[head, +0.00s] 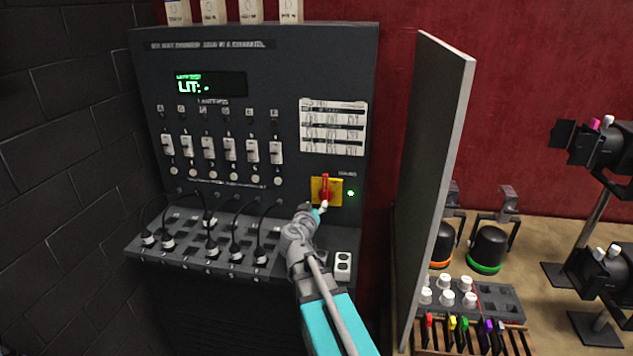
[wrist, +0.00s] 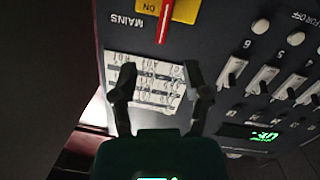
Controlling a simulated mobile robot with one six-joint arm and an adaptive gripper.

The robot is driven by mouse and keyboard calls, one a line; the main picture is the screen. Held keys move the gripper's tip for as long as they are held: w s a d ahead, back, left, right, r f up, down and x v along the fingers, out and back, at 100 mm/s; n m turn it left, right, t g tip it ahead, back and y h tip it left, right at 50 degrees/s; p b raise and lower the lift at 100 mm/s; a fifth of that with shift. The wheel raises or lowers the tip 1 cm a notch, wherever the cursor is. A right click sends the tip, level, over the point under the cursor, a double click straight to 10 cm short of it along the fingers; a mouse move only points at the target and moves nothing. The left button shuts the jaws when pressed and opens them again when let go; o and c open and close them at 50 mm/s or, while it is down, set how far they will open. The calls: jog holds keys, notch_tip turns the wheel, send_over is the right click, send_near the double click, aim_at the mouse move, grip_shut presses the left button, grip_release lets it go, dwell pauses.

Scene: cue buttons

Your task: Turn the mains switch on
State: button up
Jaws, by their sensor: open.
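The mains switch is a red lever (head: 325,188) on a yellow plate (head: 337,187), low on the right of the dark panel. In the head view the lever stands about upright. The wrist view, turned roughly upside down, shows the red lever (wrist: 166,22) beside the word ON on the yellow plate (wrist: 149,8) and near the MAINS lettering. A small green lamp (head: 351,193) right of the switch is lit. My gripper (head: 318,211) is just in front of and below the switch. In the wrist view my gripper (wrist: 160,68) is open and empty; the lever lies beyond its fingertips.
A row of sliders (head: 220,150) and a lit display (head: 210,84) are left of the switch. Plugged cables (head: 235,248) cover the ledge below. A grey upright board (head: 436,180) stands to the right, beside a bench with lamps (head: 488,249).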

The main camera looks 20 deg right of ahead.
jog(key=shift+w+a+r+n+t+y, duration=0.15)
jog(key=shift+w+a+r+n+t, duration=0.1)
jog(key=shift+w+r+t, duration=0.15)
jog(key=shift+w+a+r+n+t+y, duration=0.15)
jog(key=shift+w+r+n+t, duration=0.15)
jog(key=shift+w+t, duration=0.2)
jog(key=shift+d, duration=0.1)
